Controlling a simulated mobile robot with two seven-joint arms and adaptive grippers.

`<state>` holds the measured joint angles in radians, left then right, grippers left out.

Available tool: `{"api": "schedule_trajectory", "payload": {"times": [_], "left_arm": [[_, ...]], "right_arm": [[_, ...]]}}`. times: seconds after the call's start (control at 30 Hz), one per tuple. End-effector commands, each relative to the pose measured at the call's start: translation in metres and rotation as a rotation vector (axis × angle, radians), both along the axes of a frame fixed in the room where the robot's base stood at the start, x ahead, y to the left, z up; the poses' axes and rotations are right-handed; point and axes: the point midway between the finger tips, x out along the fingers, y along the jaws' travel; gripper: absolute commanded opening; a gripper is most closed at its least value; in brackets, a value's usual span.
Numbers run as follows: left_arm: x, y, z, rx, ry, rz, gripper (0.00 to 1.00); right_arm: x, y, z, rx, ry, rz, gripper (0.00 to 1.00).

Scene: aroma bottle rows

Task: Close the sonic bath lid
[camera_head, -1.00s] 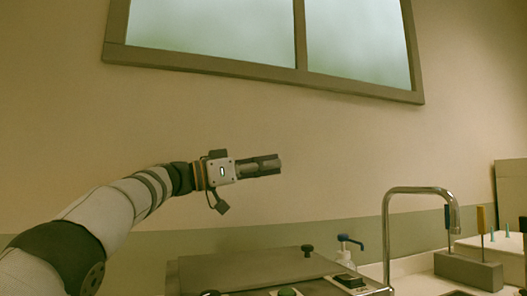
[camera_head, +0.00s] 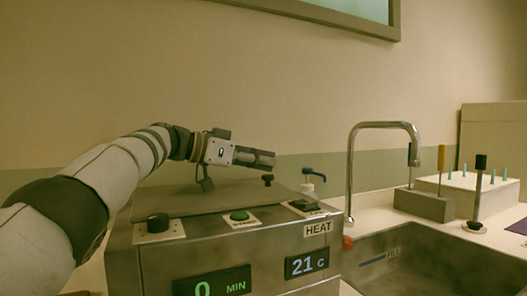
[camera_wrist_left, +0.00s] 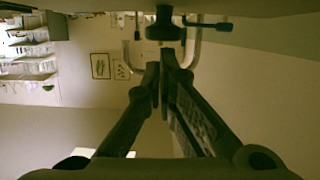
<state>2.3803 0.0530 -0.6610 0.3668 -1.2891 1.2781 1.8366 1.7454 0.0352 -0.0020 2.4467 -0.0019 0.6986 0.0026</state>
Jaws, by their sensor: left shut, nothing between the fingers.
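The sonic bath (camera_head: 160,258) is a metal box with a digital front panel in the lower middle of the head view. Its grey lid (camera_head: 190,199) lies flat or nearly flat on top; I cannot tell whether it is fully seated. A dark lid knob (camera_head: 267,180) stands near the lid's right end. My left gripper (camera_head: 272,158) is shut and empty, just above the knob in the picture, its fingers pointing right. In the left wrist view the closed fingertips (camera_wrist_left: 166,62) show close to a dark knob (camera_wrist_left: 165,26) at the top. My right gripper is not in view.
Right are a blue-nozzled bottle (camera_head: 310,178), a tall faucet (camera_head: 352,165), a sink (camera_head: 420,262) and a grey tool block (camera_head: 424,205).

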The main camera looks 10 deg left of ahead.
Motion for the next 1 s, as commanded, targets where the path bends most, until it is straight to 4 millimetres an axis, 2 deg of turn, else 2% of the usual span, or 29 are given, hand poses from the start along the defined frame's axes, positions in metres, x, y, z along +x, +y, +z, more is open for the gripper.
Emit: {"api": "schedule_trajectory", "payload": {"times": [0.63, 0.8, 1.0], "left_arm": [[-0.002, 0.004, -0.002, 0.012, 0.009, 0.003, 0.0], [-0.018, 0.026, 0.006, 0.009, 0.01, 0.004, 0.0], [-0.049, 0.071, 0.019, 0.011, 0.008, 0.004, 0.0]], "right_arm": [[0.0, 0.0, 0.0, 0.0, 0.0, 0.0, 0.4], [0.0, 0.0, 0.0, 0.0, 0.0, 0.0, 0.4], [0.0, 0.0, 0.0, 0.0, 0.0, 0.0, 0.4]]}}
